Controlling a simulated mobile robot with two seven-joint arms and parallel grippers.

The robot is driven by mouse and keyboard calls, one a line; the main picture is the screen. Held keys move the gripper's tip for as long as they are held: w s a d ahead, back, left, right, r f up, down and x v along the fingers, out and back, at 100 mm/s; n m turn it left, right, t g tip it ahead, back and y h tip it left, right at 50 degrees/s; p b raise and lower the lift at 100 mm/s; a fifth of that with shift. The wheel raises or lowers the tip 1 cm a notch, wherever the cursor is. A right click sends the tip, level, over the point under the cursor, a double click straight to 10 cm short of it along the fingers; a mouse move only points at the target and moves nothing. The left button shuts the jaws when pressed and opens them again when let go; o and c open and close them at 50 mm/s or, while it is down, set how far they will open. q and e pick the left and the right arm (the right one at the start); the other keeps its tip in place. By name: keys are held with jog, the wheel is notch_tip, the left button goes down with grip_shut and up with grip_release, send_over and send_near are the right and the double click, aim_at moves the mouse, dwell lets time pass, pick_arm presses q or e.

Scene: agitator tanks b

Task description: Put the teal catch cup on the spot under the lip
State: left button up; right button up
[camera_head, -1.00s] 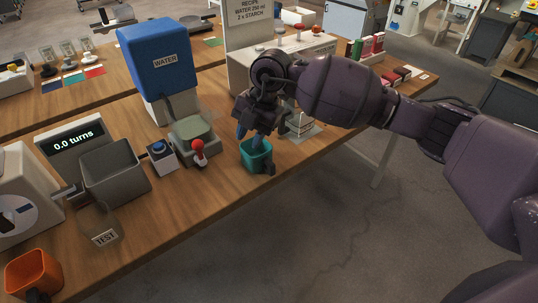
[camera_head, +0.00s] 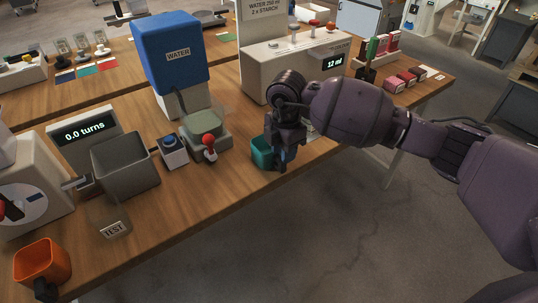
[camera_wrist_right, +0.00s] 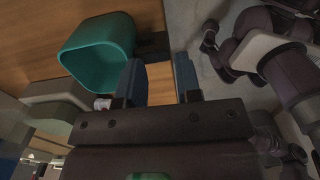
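The teal catch cup (camera_head: 262,152) stands upright on the near edge of the wooden bench. It also shows in the right wrist view (camera_wrist_right: 97,55), with its dark handle (camera_wrist_right: 152,45) pointing right. My right gripper (camera_head: 284,157) is at the cup's handle side and hides the handle in the head view. In the wrist view its two blue fingers (camera_wrist_right: 160,72) are apart, with the handle just at or beyond the gap between the tips. I cannot tell whether they touch it. I cannot make out the spot under the lip for certain. My left gripper is not in view.
A grey tank (camera_head: 126,167) stands left, by the "0.0 turns" display (camera_head: 85,133). A TEST label (camera_head: 115,230) and an orange cup (camera_head: 43,262) are near the front. A red-knobbed device (camera_head: 208,143) and blue WATER tank (camera_head: 170,50) stand left of the teal cup.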

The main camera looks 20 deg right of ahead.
aim_at(282, 165)
notch_tip(282, 165, down, 5)
jog(key=shift+s+a+f+b, duration=0.1)
jog(key=shift+b, duration=0.3)
grip_shut()
